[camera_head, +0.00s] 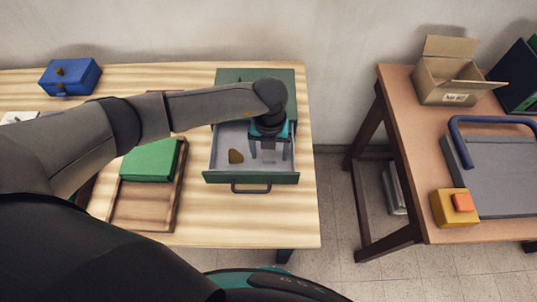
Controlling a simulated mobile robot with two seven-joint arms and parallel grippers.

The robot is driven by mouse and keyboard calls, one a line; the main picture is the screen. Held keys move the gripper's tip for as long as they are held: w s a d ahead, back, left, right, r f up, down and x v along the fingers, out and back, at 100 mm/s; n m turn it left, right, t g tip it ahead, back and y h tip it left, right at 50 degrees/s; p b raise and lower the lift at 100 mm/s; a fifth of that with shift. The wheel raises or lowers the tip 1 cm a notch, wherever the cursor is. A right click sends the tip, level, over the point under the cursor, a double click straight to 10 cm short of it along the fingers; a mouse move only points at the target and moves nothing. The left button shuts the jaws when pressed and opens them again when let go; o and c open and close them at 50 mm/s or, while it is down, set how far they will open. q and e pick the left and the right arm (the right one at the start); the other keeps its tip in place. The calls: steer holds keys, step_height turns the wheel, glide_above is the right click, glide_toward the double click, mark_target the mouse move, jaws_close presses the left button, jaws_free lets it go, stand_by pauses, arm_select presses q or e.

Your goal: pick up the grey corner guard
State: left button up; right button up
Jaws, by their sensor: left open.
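My left gripper (269,152) points down into the open drawer (222,177) of a green cabinet (230,76). Its two fingers are apart. A small pale grey shape (268,156) shows between and below the fingers. It may be the grey corner guard, but it is too small and too close in colour to the drawer floor to tell. I cannot tell whether the fingers touch it. My left arm hides part of the cabinet and the drawer's back. My right gripper is not in view.
A brown-gold piece (236,156) lies in the drawer, left of the gripper. A green block (150,161) sits in a wooden tray (142,212). A blue box (70,77) stands behind. A cardboard box (446,80) and yellow block (446,211) are on the right table (405,118).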

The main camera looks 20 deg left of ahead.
arm_select(q)
steer(key=shift+f, duration=0.6)
jaws_close()
steer(key=shift+r, duration=0.15)
